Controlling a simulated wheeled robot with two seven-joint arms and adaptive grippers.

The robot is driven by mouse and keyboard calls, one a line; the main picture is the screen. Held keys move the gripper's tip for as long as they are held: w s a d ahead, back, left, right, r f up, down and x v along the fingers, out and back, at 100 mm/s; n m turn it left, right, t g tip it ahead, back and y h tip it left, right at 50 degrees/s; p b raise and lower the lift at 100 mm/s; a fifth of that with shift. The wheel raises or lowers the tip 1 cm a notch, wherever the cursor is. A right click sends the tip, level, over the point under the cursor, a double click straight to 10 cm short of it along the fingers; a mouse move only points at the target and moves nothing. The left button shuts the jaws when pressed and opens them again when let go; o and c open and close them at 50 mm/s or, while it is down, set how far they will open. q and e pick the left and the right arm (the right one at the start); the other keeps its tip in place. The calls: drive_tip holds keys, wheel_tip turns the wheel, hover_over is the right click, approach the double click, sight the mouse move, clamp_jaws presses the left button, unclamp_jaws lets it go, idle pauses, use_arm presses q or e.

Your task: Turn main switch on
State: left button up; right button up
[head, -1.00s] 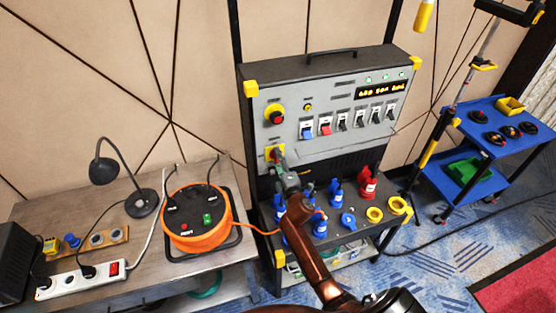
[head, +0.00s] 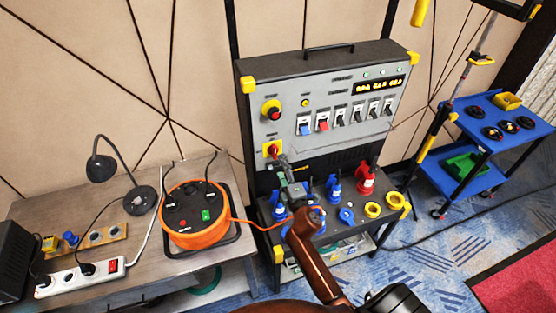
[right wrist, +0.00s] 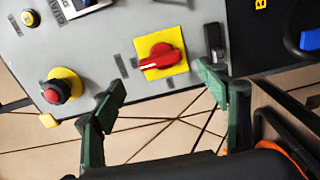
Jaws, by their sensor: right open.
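The main switch is a red rotary knob on a yellow square plate (head: 272,149), at the lower left of the grey panel. In the right wrist view the red knob (right wrist: 160,57) lies across its yellow plate, slightly slanted. My right gripper (head: 283,163) is just below and in front of the switch. In the right wrist view its two green fingers (right wrist: 162,84) are spread apart, with the knob beyond the gap and nothing between them. The fingers look apart from the knob. My left gripper is not in view.
A red emergency button on a yellow base (head: 271,110) sits above the switch. A row of toggle switches (head: 340,118) and a lit display (head: 378,86) are to its right. Blue and red plugs (head: 366,178) stand on the shelf below. An orange cable reel (head: 194,214) is at left.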

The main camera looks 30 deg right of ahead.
drive_tip(key=shift+v, duration=2.2)
